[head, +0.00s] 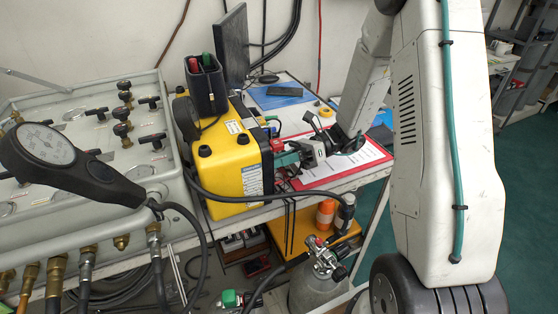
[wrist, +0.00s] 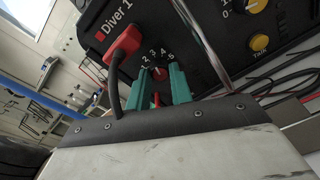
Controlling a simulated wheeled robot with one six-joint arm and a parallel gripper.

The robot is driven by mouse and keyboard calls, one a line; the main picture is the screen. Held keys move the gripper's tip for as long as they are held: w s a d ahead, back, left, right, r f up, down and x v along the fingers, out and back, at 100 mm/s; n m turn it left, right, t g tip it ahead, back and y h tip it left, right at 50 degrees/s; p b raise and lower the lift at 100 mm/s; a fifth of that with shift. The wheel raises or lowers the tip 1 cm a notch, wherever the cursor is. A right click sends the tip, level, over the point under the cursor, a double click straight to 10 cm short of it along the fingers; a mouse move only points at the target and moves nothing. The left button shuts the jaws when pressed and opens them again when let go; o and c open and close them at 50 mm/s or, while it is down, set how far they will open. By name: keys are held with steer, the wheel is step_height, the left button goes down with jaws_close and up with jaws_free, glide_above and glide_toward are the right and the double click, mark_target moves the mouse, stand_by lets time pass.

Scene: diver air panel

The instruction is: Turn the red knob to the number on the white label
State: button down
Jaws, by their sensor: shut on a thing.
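The red knob (wrist: 158,74) is on the dark end panel of a yellow box (head: 228,165). An arc of white numbers from 1 to 5 surrounds it. My gripper (wrist: 161,82) has its green fingers on either side of the knob and is shut on it. The fingers hide much of the knob, and I cannot tell which number it points to. In the head view my gripper (head: 287,160) meets the right end of the yellow box. White labels (head: 233,127) show on the yellow box, but their print is too small to read.
A red plug (wrist: 122,40) with a black cable sits close left of the knob, under "Diver 1". Another dial and a yellow button (wrist: 260,43) are to the right. A red clipboard (head: 340,164) lies beneath my wrist. A black gauge (head: 45,145) with a hose is at left.

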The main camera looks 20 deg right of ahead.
stand_by(0.5)
steer(key=c, duration=1.2)
jaws_free()
steer(key=shift+c, duration=0.2)
steer(key=d, duration=0.7)
steer(key=shift+d+r, duration=0.25)
steer(key=shift+d, duration=0.15)
